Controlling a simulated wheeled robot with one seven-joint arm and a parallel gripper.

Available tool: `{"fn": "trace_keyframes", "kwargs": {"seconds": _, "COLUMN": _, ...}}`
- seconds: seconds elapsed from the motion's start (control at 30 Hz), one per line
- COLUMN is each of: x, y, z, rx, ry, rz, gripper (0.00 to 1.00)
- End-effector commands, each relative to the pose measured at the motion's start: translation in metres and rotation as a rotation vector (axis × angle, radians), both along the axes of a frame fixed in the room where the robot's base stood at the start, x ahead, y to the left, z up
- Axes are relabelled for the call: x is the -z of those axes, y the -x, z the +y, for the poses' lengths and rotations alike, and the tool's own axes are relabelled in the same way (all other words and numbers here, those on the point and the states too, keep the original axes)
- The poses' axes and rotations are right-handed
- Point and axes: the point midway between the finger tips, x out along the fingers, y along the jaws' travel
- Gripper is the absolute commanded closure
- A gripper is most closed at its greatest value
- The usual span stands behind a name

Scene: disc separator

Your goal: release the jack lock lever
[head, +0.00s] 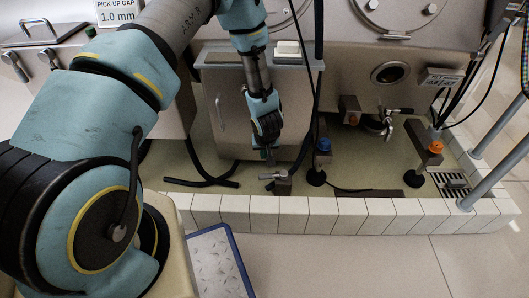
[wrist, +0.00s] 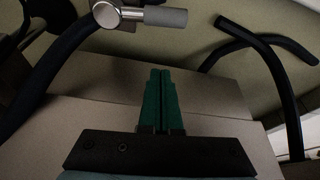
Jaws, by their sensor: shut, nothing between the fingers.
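A small lever (head: 272,176) with a grey grip and a metal hub sits low, just inside the tiled curb, and appears to be the jack lock lever. In the wrist view its grey handle (wrist: 165,17) points right from the round hub at the top edge. My gripper (head: 270,160) points down just above and left of the lever's hub, with its fingers close to it. In the wrist view my green fingertips (wrist: 160,74) are together and empty, below the handle in the picture. I cannot tell whether they touch the lever.
Black hoses (head: 200,182) lie on the left; one also crosses the wrist view (wrist: 265,45). A steel box (head: 228,112) stands behind my gripper. The tiled curb (head: 300,213) runs in front.

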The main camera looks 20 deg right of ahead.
Motion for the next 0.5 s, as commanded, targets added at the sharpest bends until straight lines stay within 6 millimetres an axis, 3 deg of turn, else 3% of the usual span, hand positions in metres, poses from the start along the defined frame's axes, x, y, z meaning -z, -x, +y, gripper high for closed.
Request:
{"fn": "trace_keyframes", "kwargs": {"seconds": 0.03, "x": 0.015, "y": -0.004, "z": 0.0, "rx": -0.003, "ry": 0.0, "rz": 0.001, "gripper": 1.0}}
{"fn": "trace_keyframes", "kwargs": {"seconds": 0.13, "x": 0.033, "y": -0.01, "z": -0.002, "rx": -0.002, "ry": -0.001, "rz": 0.001, "gripper": 1.0}}
{"fn": "trace_keyframes", "kwargs": {"seconds": 0.3, "x": 0.034, "y": 0.014, "z": 0.005, "rx": -0.001, "ry": 0.0, "rz": 0.002, "gripper": 1.0}}
{"fn": "trace_keyframes", "kwargs": {"seconds": 0.5, "x": 0.035, "y": 0.027, "z": 0.008, "rx": 0.0, "ry": 0.0, "rz": 0.001, "gripper": 1.0}}
